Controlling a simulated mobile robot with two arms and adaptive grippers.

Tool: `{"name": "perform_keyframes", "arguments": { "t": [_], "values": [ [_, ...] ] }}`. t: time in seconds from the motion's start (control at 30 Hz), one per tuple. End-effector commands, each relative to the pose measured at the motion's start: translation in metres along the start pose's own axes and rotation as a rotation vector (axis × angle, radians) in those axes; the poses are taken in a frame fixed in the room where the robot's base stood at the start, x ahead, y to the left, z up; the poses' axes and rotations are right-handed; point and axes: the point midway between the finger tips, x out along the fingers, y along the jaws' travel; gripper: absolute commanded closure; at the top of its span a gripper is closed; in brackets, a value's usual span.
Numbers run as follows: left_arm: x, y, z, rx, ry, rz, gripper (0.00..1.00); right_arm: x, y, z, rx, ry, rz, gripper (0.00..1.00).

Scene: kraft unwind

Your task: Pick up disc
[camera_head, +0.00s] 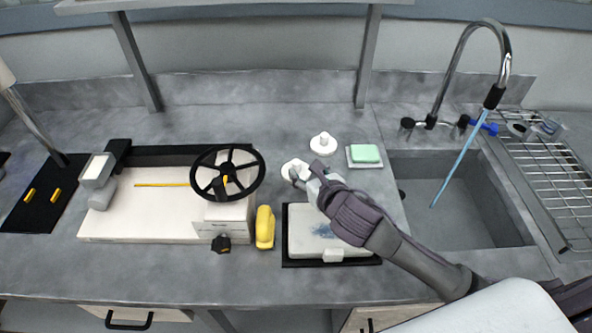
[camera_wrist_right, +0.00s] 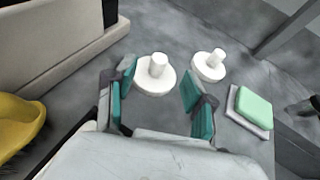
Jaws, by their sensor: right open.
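Two white discs with raised knobs lie on the grey counter. The nearer disc (camera_head: 292,167) is partly hidden by my right gripper (camera_head: 304,180) in the head view. In the right wrist view this nearer disc (camera_wrist_right: 152,82) lies just ahead, between the lines of the open fingers of my right gripper (camera_wrist_right: 158,86). The fingers hold nothing. The farther disc (camera_head: 323,144) stands clear behind it, and it shows right of the fingers in the wrist view (camera_wrist_right: 209,67). My left gripper is not in view.
A green sponge (camera_head: 365,153) on a white dish sits right of the discs, beside the sink (camera_head: 460,215). A yellow object (camera_head: 265,228) and a machine with a black handwheel (camera_head: 228,174) stand left. A white-topped device (camera_head: 305,243) is below my gripper.

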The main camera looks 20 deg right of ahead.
Motion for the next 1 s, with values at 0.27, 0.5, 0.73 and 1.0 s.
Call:
{"name": "perform_keyframes", "arguments": {
  "t": [0.27,0.5,0.73,1.0],
  "values": [
    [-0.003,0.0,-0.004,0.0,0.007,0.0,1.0,0.025,0.0,0.0,0.002,0.001,0.0,0.46],
    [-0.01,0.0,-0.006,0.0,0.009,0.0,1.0,0.059,-0.001,-0.003,0.003,0.001,-0.001,0.46],
    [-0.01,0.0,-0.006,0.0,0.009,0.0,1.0,0.072,-0.001,-0.004,0.001,0.001,0.001,0.46],
    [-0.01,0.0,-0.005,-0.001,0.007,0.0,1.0,0.072,-0.001,-0.004,0.0,0.001,0.001,0.68]
  ]
}}
